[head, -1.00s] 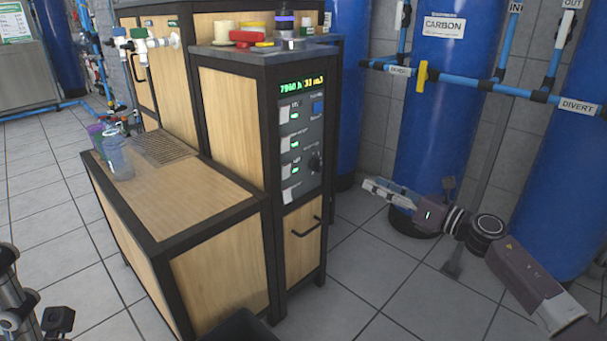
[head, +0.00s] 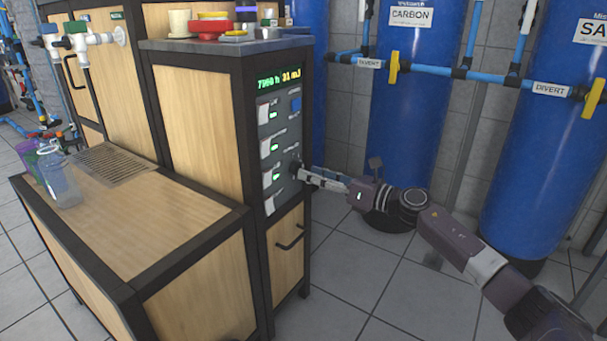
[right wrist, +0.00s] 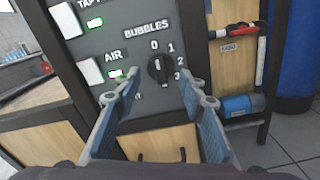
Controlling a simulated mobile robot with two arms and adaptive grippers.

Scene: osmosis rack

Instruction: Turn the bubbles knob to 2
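The black bubbles knob (right wrist: 157,70) sits on the dark control panel (right wrist: 125,48) in the right wrist view. Its dial has 0 above, then 1, 2 and 3 down the right side. A light mark on the knob points roughly up, towards 0. My right gripper (right wrist: 162,88) is open, with blue-padded fingers to the left and right of the knob; contact cannot be told. In the head view my right gripper (head: 306,175) is at the right edge of the panel (head: 281,130) and covers much of the knob. My left gripper is not in view.
A wood-panelled lower cabinet (head: 150,213) with a clear jug (head: 61,182) stands left of the panel. Blue tanks (head: 412,95) and pipes stand behind my right arm. A drawer handle (head: 290,238) juts out below the panel. The floor at right is partly open.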

